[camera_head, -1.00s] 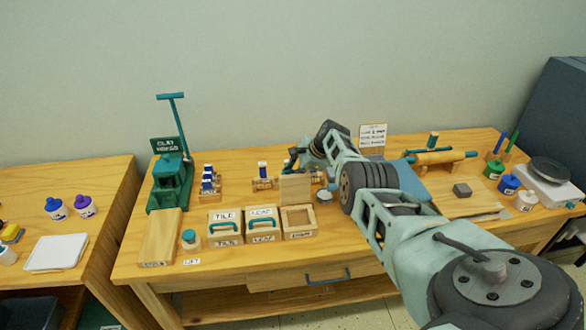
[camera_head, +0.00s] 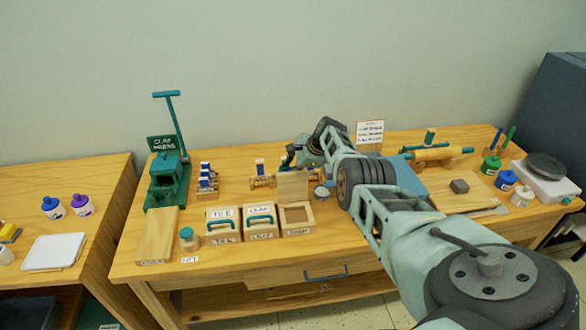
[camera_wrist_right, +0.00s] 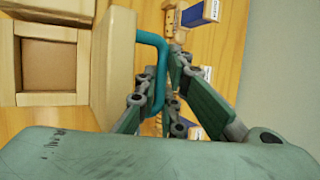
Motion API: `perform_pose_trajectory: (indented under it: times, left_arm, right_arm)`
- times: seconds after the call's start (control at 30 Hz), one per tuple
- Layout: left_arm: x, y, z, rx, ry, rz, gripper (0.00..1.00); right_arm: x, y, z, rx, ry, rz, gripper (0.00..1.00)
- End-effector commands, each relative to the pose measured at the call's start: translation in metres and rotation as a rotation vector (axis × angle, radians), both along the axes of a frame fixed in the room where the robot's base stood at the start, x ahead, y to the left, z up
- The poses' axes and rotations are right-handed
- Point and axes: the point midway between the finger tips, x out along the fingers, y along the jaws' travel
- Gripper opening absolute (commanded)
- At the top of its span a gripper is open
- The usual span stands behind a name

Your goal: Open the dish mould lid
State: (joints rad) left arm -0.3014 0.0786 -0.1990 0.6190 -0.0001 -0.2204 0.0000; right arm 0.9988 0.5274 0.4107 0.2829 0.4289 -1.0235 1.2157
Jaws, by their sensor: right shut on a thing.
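The dish mould (camera_head: 298,232) is the rightmost of three wooden mould boxes on the table. Its square hollow is uncovered, and its rim (camera_wrist_right: 45,99) shows at the left in the right wrist view. Its wooden lid (camera_head: 293,186) stands up on edge at the back of the box. The lid's teal handle (camera_wrist_right: 162,60) faces away from the box in the right wrist view. My right gripper (camera_head: 289,162) is behind the lid, with its fingers (camera_wrist_right: 160,88) shut on the handle. The fingertips are partly hidden. My left gripper is not in view.
The tile mould (camera_head: 224,237) and the leaf mould (camera_head: 261,235) stand left of the dish mould with lids down. A green clay press (camera_head: 167,182) stands at the left. Small stamps (camera_head: 207,177) are behind the moulds. A rolling pin (camera_head: 432,154) lies at right.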

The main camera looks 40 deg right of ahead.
Motion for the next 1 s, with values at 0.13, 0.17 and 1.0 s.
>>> perform_pose_trajectory:
  times: [0.13, 0.17, 1.0]
  left_arm:
    - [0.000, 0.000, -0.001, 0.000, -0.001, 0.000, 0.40]
    - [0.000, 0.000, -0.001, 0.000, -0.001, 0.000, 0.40]
    - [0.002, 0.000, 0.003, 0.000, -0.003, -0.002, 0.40]
  right_arm:
    - [0.003, 0.000, -0.001, -0.007, -0.010, -0.005, 0.00]
    - [0.003, 0.000, -0.001, -0.007, -0.010, -0.005, 0.00]
    - [0.002, -0.011, 0.021, -0.006, -0.011, -0.004, 0.16]
